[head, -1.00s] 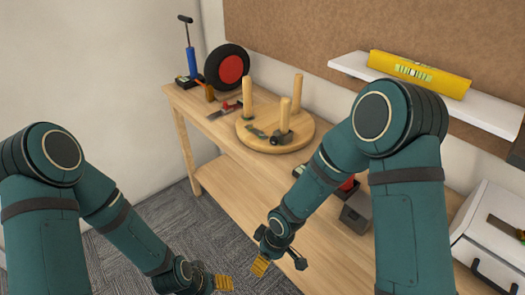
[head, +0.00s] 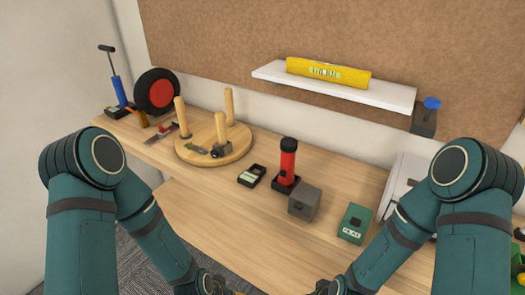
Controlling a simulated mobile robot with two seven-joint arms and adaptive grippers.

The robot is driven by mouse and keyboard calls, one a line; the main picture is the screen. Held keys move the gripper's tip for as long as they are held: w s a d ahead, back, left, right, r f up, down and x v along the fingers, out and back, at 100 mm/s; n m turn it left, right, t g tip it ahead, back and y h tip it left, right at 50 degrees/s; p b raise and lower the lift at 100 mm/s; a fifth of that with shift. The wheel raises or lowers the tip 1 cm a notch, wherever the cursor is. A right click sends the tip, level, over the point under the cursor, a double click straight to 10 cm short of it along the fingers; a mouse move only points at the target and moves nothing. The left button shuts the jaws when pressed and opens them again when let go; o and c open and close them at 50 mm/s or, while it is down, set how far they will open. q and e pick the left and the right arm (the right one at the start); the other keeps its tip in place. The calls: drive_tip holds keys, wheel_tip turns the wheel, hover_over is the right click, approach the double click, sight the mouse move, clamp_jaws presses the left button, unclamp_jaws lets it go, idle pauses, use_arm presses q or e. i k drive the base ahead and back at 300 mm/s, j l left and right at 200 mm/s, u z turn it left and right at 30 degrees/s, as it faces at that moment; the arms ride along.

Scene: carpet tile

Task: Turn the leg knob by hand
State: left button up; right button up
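A round wooden stool (head: 183,152) lies upside down on the workbench, left of centre, with its seat flat and three pale legs (head: 229,107) pointing up. A small dark knob-like part (head: 215,153) shows on the seat near the front leg, beside a small green item (head: 196,147). My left gripper (head: 232,291) is at the bottom edge, mostly cut off. My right gripper (head: 325,289) is also at the bottom edge and mostly cut off. Both are well in front of the stool and touch nothing visible. Their fingers are too hidden to judge.
The workbench (head: 170,195) holds a red-and-black torch (head: 288,163), a grey box (head: 304,202), a green device (head: 354,223) and a small black device (head: 252,176). A wheel (head: 157,91) and blue pump (head: 119,92) stand far left. A white shelf (head: 335,90) overhangs the back. The front left bench is clear.

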sight(214, 153)
drive_tip(key=j+z, duration=0.1)
drive_tip(key=z, duration=0.4)
drive_tip(key=i+j+z, duration=0.1)
drive_tip(key=z, duration=0.35)
drive_tip(key=j+z, duration=0.15)
drive_tip(key=z, duration=0.35)
drive_tip(key=j+z, duration=0.45)
drive_tip(key=k+j+z, duration=0.2)
drive_tip(key=z, duration=0.25)
drive_tip(key=k+j+z, duration=0.55)
drive_tip(key=j+z, duration=0.15)
drive_tip(key=j, duration=0.2)
drive_tip(key=k+j+z, duration=0.25)
drive_tip(key=k+j, duration=0.4)
drive_tip(key=k, duration=0.05)
